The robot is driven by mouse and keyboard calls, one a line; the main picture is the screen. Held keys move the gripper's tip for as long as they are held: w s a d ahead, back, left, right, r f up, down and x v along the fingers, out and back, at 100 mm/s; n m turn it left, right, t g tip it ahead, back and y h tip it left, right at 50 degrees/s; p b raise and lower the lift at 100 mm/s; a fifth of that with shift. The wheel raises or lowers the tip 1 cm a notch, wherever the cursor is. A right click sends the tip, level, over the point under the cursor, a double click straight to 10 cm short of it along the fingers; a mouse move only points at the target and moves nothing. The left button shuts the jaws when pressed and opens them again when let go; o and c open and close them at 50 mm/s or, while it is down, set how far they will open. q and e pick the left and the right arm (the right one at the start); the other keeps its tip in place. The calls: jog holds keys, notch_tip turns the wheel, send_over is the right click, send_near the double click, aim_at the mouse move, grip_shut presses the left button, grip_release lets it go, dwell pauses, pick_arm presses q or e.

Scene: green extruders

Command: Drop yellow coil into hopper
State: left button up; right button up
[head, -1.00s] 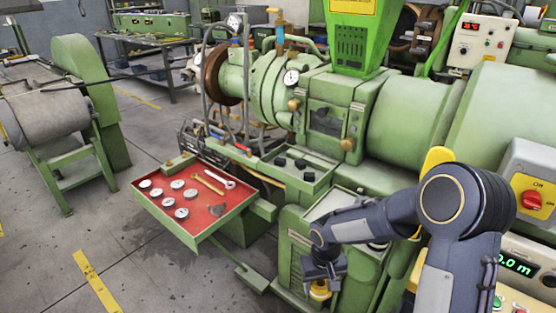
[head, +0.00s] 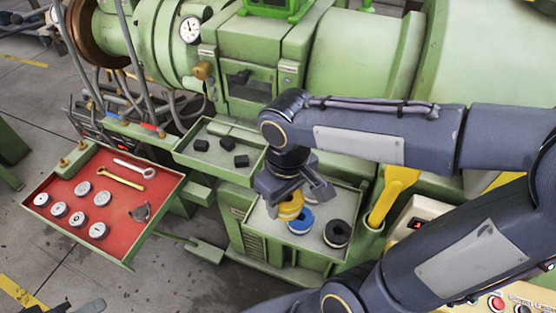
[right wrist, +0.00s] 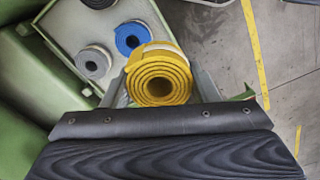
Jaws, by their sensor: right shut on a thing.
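The yellow coil (head: 290,208) is between the fingers of my right gripper (head: 292,194), which is shut on it over the coil tray (head: 262,237). In the right wrist view the rolled yellow coil (right wrist: 160,80) fills the space between the fingers, its spiral end facing the camera. I cannot tell how far it is above the tray. The green hopper (head: 275,8) is at the top edge of the head view; only its base shows, and its mouth is out of view. My left gripper is not in view.
A blue coil (head: 300,222) and a black coil (head: 337,233) lie in the tray; the right wrist view also shows a grey coil (right wrist: 93,62). A yellow scoop (head: 394,190) stands right of the tray.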

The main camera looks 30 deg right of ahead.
jog(key=shift+w+d+r, duration=0.1)
jog(key=shift+w+d, duration=0.1)
jog(key=shift+w, duration=0.05)
jog(key=w+d+f, duration=0.1)
jog(key=w+f, duration=0.1)
jog(key=w, duration=0.1)
jog(key=w+d+f+p, duration=0.1)
jog(key=w+d+f, duration=0.1)
jog(key=w+f, duration=0.1)
jog(key=w+d+f, duration=0.2)
jog(key=w+f, duration=0.1)
jog(key=w, duration=0.2)
jog(key=shift+d+f, duration=0.25)
jog(key=shift+w+d+f+p, duration=0.15)
jog(key=shift+w+f+p, duration=0.15)
jog(key=shift+w+f, duration=0.1)
notch_tip(320, 180, down, 4)
jog(key=shift+w+r, duration=0.1)
jog(key=shift+r, duration=0.1)
jog(key=shift+f+b, duration=0.2)
jog(key=shift+b, duration=0.15)
jog(key=o, duration=1)
jog(key=shift+r, duration=0.1)
jog(key=shift+o, duration=0.2)
